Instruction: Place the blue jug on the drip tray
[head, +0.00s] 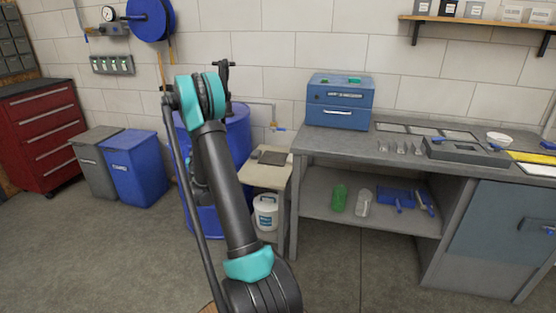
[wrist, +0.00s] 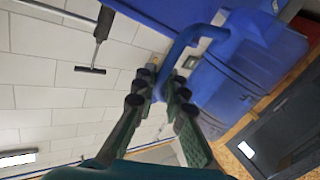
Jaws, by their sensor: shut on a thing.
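The blue jug's handle (wrist: 186,43) lies between my gripper's (wrist: 164,88) dark fingers in the wrist view, and the fingers are shut on it. Blue surfaces fill the upper right of that view beyond the handle; where the jug's body ends against them is hard to tell. In the head view my arm covers the middle, and I cannot make out the jug. A dark flat tray (head: 272,157), which looks like the drip tray, lies on a small beige stand beneath a blue-handled tap. No jug shows on it.
A large blue drum (head: 239,130) stands behind my arm, left of the stand (head: 262,178). A white tub (head: 265,212) is under the stand. The grey workbench (head: 350,152) is to the right, with a blue box (head: 339,103) on it. Blue and grey bins stand left; floor between is open.

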